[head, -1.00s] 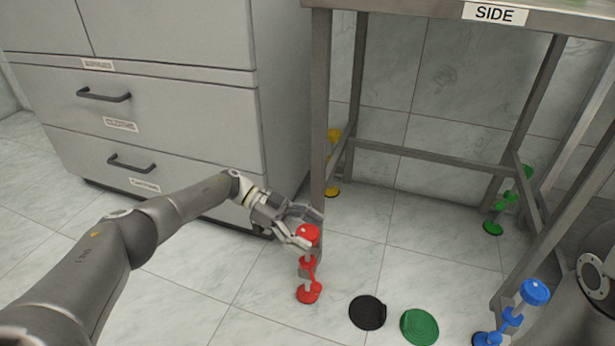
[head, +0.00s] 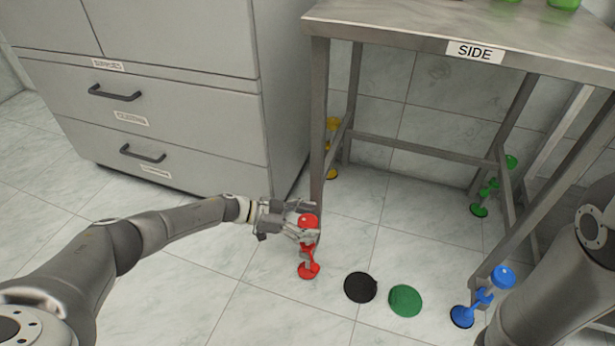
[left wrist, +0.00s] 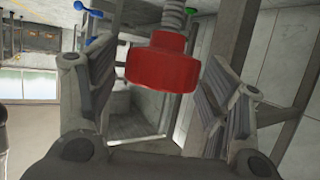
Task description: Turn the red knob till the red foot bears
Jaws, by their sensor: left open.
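The red knob (head: 308,221) sits on top of the red levelling unit at the table's near left leg. The red foot (head: 309,270) is at its bottom, by the floor; I cannot tell whether it touches. My left gripper (head: 302,222) is level with the knob in the head view. In the left wrist view the red knob (left wrist: 160,65) shows between the two open fingers (left wrist: 160,100), toward their tips, with a threaded rod beyond it. Gaps show on both sides, so the fingers do not clasp it. My right gripper is not in view.
The steel table (head: 420,34) labelled SIDE has yellow (head: 332,125), green (head: 489,188) and blue (head: 502,277) units at its other legs. A black disc (head: 360,287) and a green disc (head: 405,300) lie on the floor. A grey drawer cabinet (head: 165,110) stands left.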

